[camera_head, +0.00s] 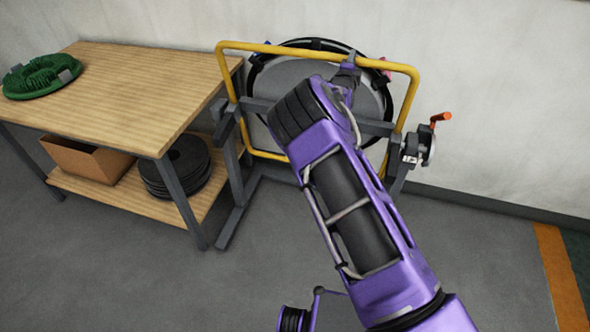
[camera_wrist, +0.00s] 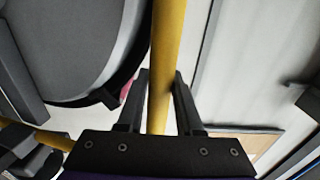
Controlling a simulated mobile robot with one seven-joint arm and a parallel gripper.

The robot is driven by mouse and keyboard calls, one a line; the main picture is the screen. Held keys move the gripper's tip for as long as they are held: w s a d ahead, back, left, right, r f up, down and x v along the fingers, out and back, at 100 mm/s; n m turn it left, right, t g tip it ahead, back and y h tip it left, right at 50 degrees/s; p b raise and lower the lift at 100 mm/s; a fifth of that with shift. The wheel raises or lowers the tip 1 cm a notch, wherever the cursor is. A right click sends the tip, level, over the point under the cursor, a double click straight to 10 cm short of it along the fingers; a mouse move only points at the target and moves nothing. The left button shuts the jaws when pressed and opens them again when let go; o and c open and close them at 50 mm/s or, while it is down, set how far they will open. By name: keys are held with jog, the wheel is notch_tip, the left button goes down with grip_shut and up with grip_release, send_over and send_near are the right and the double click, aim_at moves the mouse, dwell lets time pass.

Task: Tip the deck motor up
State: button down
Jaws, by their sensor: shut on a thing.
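The deck motor shows as a large grey round disc with a black rim (camera_head: 383,100), set in a yellow tubular frame (camera_head: 408,108) on a grey stand. The frame looks close to upright against the wall. In the wrist view the yellow bar (camera_wrist: 169,40) runs between the two black fingers of my gripper (camera_wrist: 160,82), which is shut on it. The disc (camera_wrist: 70,45) is beside the bar at the left. In the head view my gripper (camera_head: 347,65) is at the top bar, partly hidden, and my purple arm covers the middle of the disc and frame.
A crank with an orange handle (camera_head: 441,118) sticks out at the stand's right side. A wooden workbench (camera_head: 130,90) stands close on the left, with a green round part (camera_head: 42,76) on top. A box (camera_head: 85,160) and stacked black discs (camera_head: 178,165) are below. Floor ahead is clear.

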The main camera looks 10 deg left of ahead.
jog(key=w+b, duration=0.1)
jog(key=w, duration=0.1)
jog(key=w+b, duration=0.3)
jog(key=w, duration=0.1)
jog(key=shift+w+d, duration=0.35)
jog(key=shift+w, duration=0.05)
jog(key=shift+w+r, duration=0.2)
jog(key=shift+w, duration=0.25)
jog(key=c, duration=0.9)
grip_release()
jog(key=shift+w+f, duration=0.15)
jog(key=shift+w, duration=0.25)
jog(key=shift+o, duration=2.4)
jog(key=shift+s, duration=0.2)
